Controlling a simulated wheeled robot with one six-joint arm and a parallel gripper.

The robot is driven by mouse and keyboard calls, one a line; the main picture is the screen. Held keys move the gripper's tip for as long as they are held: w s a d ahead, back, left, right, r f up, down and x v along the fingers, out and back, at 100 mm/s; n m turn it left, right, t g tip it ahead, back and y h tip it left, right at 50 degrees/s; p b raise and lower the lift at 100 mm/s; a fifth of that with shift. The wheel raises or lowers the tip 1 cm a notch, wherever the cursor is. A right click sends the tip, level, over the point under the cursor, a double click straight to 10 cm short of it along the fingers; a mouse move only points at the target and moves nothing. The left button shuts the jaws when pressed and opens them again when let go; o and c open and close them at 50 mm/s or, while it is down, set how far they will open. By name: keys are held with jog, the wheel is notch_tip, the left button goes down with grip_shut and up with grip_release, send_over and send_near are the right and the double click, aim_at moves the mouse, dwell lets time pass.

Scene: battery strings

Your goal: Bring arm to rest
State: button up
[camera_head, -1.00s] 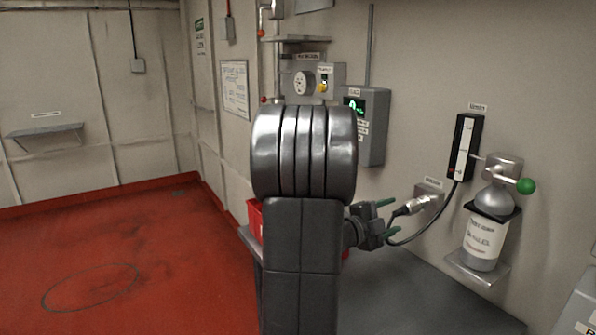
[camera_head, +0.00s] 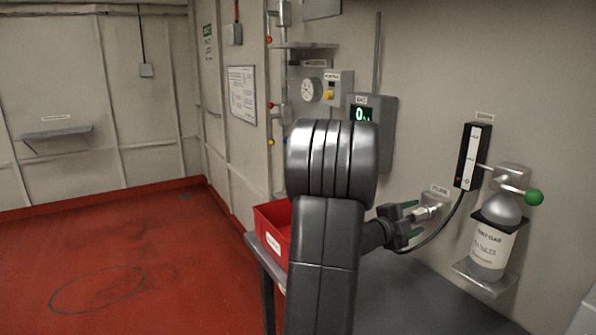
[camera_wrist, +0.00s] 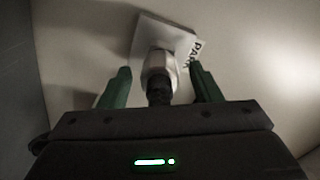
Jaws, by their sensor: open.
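My gripper (camera_head: 412,220) is at the wall, above the grey bench, with its green-tipped fingers pointing right. In the wrist view my gripper (camera_wrist: 160,88) is open, one green finger on each side of a silver connector (camera_wrist: 158,68) with a black rear end. The fingers look apart from it. The connector (camera_head: 428,212) sits on a wall fitting (camera_head: 436,194), whose label shows "PARK" in part in the wrist view (camera_wrist: 172,36). A black cable (camera_head: 440,228) runs from the connector up to a black wall unit. My arm hides part of the bench.
A gas cylinder (camera_head: 490,245) with a green knob (camera_head: 533,197) stands on a bracket right of the gripper. The black unit (camera_head: 472,157) hangs above. A red bin (camera_head: 272,224) is on the bench (camera_head: 425,290) left of my arm. A grey display box (camera_head: 387,125) is behind. Red floor at left is open.

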jog(key=b+v, duration=0.2)
jog(key=v, duration=1.1)
jog(key=p+x, duration=0.2)
jog(key=x, duration=1.1)
jog(key=shift+w+d, duration=0.15)
jog(key=shift+d, duration=0.2)
jog(key=v, duration=0.1)
jog(key=p+v, duration=0.1)
jog(key=v, duration=0.2)
jog(key=shift+w+r, duration=0.1)
jog(key=shift+r, duration=0.2)
jog(key=shift+s+a+f, duration=0.2)
jog(key=shift+a+f, duration=0.2)
jog(key=shift+a, duration=0.1)
jog(key=shift+p+v, duration=0.3)
jog(key=shift+v, duration=0.5)
jog(key=shift+s+r, duration=0.15)
jog(key=shift+r, duration=0.05)
